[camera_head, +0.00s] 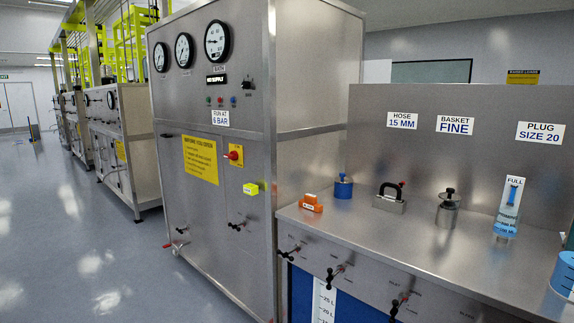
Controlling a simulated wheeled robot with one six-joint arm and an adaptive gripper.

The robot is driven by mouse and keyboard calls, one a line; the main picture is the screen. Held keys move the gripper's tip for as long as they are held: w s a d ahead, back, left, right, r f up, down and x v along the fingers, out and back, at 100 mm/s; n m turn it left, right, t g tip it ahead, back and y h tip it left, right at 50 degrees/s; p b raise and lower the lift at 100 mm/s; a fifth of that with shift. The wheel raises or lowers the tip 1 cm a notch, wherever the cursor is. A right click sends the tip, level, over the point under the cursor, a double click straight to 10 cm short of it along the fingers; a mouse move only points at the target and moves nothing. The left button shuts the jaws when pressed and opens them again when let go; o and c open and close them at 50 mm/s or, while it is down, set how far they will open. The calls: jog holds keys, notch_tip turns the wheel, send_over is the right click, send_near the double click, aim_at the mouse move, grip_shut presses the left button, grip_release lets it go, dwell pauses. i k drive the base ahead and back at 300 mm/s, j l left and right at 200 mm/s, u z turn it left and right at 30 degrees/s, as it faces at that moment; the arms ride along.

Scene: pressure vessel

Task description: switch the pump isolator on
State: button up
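A red rotary handle on a yellow plate (235,155) is on the front of the steel cabinet (290,70), right of a yellow notice. It looks like the pump isolator, but its lettering is too small to read. The handle seems to point sideways to the left; I cannot tell whether that is on or off. A bright yellow block (251,189) sits just below it on the cabinet front. My gripper is not in view.
Gauges (216,40), small buttons and a "RUN AT 6 BAR" label (220,118) are above. Valve handles (237,226) stick out below. A steel bench (420,240) at right holds an orange part, a blue part and other fittings. Open floor (90,240) lies left.

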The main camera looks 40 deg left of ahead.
aim_at(233, 155)
jog(key=u, duration=1.9)
jog(key=i+j, duration=0.1)
jog(key=i, duration=0.4)
jog(key=i+j+z, duration=0.1)
jog(key=i, duration=0.45)
jog(key=i+j, duration=0.2)
jog(key=i, duration=0.3)
jog(key=i+j, duration=0.15)
jog(key=i, duration=0.4)
jog(key=z, duration=0.05)
